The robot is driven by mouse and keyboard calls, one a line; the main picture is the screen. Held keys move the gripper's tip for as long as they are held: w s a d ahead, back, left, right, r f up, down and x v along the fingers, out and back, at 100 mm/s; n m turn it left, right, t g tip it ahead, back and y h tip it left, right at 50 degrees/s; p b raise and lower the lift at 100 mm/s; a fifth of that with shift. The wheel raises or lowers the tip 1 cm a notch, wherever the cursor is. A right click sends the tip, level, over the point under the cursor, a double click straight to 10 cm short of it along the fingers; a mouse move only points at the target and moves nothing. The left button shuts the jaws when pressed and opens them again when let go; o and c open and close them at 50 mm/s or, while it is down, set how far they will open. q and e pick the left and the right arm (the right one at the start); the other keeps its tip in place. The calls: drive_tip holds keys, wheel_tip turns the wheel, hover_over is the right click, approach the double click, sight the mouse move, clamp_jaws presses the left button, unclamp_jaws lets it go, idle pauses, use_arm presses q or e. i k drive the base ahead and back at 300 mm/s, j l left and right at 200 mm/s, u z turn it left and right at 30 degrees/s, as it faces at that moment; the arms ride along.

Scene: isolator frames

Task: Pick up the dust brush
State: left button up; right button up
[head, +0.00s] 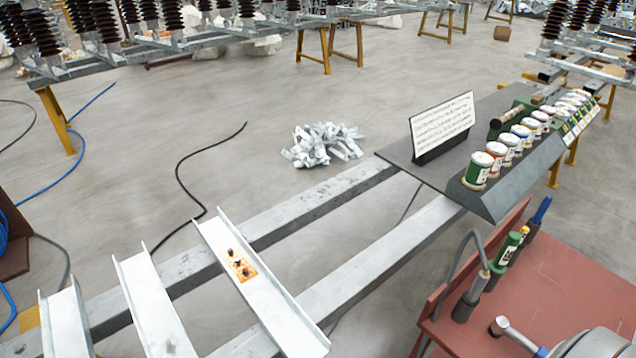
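I cannot make out a dust brush for certain. A blue-tipped upright tool (538,216) stands at the back edge of the red table (585,275) at the right; it is too small to tell whether it is a brush. Next to it are a green bottle-like item (507,250) and a grey-tipped holder (470,298) with a curved cable. A dark cylinder (508,117) lies behind the row of cans on the dark shelf.
Several labelled cans (478,170) and a white text sign (442,124) stand on the dark shelf (403,155). Metal channels (262,290) lie across long grey beams (300,208). A pile of pale pieces (322,145) and a black cable (180,175) lie on the open floor.

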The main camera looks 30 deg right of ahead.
sight(546, 201)
drive_tip(key=z, duration=2.9)
